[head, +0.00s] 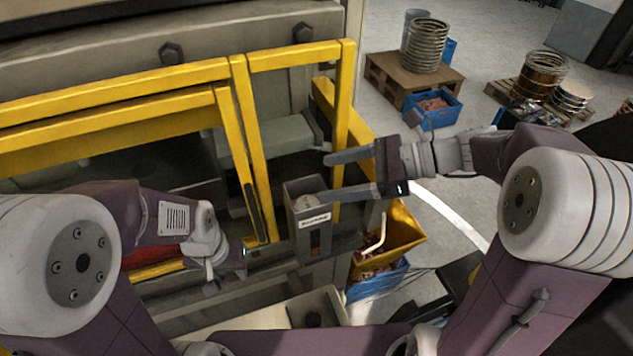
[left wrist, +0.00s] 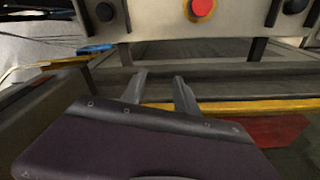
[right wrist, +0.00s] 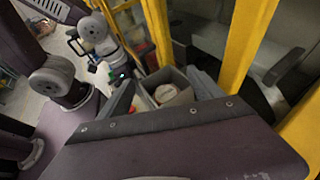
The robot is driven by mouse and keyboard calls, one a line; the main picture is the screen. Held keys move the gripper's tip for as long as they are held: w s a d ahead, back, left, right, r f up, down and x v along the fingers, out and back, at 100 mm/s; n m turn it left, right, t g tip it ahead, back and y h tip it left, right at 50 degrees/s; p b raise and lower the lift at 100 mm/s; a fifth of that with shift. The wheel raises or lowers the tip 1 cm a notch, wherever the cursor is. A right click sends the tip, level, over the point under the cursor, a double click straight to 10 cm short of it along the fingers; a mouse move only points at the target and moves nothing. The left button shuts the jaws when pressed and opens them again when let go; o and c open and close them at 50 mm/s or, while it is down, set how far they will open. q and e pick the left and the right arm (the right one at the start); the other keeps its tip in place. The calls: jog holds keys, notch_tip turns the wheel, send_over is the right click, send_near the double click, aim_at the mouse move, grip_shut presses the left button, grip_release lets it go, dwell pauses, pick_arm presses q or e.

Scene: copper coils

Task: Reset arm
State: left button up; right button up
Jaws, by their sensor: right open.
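My right gripper (head: 324,177) is open and empty, with its two fingers spread. In the head view it reaches left over a grey control box (head: 314,232) by the yellow frame. In the right wrist view the box's round top (right wrist: 170,93) shows between the open fingers (right wrist: 165,90), apart from them as far as I can tell. My left gripper (head: 211,286) is low, in front of the yellow guard. In the left wrist view its fingers (left wrist: 160,78) stand apart with nothing between them, facing a grey panel with a red button (left wrist: 202,7).
A yellow guard frame (head: 245,120) stands close ahead of both arms. A yellow bin (head: 400,233) and a blue crate (head: 378,282) sit right of the control box. Pallets with copper coils (head: 542,75) stand at the back right. Floor between is mostly free.

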jog(key=w+v, duration=0.1)
jog(key=v, duration=0.4)
jog(key=s+d+f+n+h+b, duration=0.2)
jog(key=f+n, duration=0.4)
jog(key=f, duration=0.6)
jog(key=s+d+f+n+h+b, duration=0.3)
jog(key=f+n+h+b, duration=0.3)
jog(key=f, duration=0.7)
jog(key=s+d+f+n+h+b, duration=0.3)
jog(key=s+f+n+h+b, duration=0.1)
jog(key=f, duration=0.9)
jog(key=n+h+b, duration=0.1)
jog(key=n+b, duration=0.1)
jog(key=n, duration=0.1)
jog(key=shift+f+n+g, duration=0.2)
jog(key=shift+n+g, duration=0.1)
jog(key=shift+g, duration=0.1)
jog(key=shift+a, duration=0.15)
